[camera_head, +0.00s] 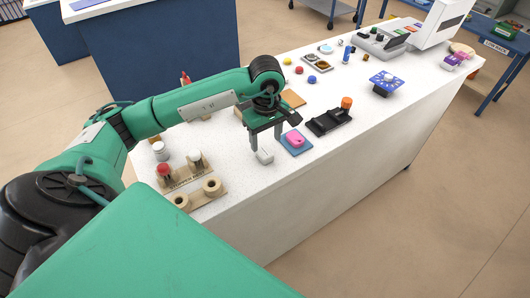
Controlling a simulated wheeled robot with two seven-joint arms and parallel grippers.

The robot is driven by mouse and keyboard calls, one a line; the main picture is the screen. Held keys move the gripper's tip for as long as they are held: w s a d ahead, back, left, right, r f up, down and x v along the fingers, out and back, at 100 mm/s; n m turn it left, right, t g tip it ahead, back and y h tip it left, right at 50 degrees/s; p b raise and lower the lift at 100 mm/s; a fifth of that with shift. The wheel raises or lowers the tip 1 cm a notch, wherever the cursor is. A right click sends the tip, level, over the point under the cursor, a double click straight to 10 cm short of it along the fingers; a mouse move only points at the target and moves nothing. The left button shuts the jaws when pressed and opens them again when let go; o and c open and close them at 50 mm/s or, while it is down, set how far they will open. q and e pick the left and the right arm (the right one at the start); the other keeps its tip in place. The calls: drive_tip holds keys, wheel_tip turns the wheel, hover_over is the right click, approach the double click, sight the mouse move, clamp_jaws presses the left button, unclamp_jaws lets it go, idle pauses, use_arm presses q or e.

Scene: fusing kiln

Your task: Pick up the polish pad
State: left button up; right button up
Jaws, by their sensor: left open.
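A small light grey block (264,157) lies on the white worktop near its front edge. A pink rounded piece (294,139) with a small mark or hole sits on a flat blue square (297,149) just right of it. I cannot tell for certain which of these is the polish pad. My left gripper (265,142) points down over the grey block, its two dark fingers apart with nothing clearly held between them. From this angle I cannot tell whether the fingers touch the block. My right gripper is out of view.
A wooden stand (190,186) with red-topped and white-topped pieces is left of the gripper. A black tray (329,122) with an orange cylinder (346,103) is to the right. A blue dotted plate (388,82) stands farther right. The front-right worktop is clear.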

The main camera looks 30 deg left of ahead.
sight(265, 151)
use_arm(q)
drive_tip(key=shift+f, duration=0.15)
drive_tip(key=shift+s+f+p, duration=0.1)
drive_tip(key=shift+f+p, duration=0.2)
wheel_tip(265, 151, down, 4)
drive_tip(key=shift+s+a+r+p, duration=0.1)
drive_tip(key=shift+a+p, duration=0.05)
drive_tip(key=shift+p, duration=0.6)
drive_tip(key=shift+f, duration=0.35)
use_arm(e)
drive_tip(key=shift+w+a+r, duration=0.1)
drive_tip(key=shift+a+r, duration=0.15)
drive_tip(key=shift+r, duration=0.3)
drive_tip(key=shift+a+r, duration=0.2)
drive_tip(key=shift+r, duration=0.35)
use_arm(q)
drive_tip(key=shift+c, duration=0.5)
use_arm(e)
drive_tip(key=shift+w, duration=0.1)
use_arm(q)
drive_tip(key=c, duration=1)
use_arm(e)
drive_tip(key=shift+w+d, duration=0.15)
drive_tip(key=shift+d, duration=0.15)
use_arm(q)
drive_tip(key=shift+r, duration=0.15)
